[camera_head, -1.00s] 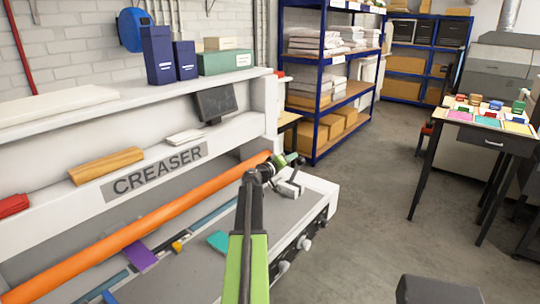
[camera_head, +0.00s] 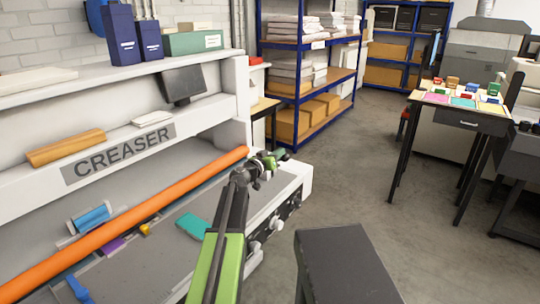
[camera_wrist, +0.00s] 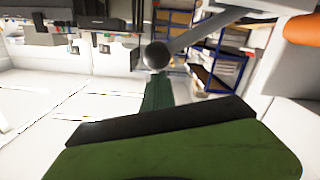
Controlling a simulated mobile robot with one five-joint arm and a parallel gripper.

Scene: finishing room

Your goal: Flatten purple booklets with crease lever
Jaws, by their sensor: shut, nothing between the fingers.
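One purple booklet (camera_head: 112,245) lies on the creaser bed, partly hidden by the long orange bar (camera_head: 150,207) that runs across the machine marked CREASER. I cannot tell whether this bar is the crease lever. Its rounded orange end also shows at the upper right of the wrist view (camera_wrist: 302,28). My gripper (camera_head: 270,160) is shut and empty, close to the bar's right end; I cannot tell whether they touch. In the wrist view a dark ball on a grey rod (camera_wrist: 157,55) shows; I cannot tell what it belongs to.
A teal piece (camera_head: 193,225) and a small yellow piece (camera_head: 146,229) lie on the bed. A blue roll (camera_head: 92,217) sits behind the bar. A dark box-like top (camera_head: 345,265) stands at the front.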

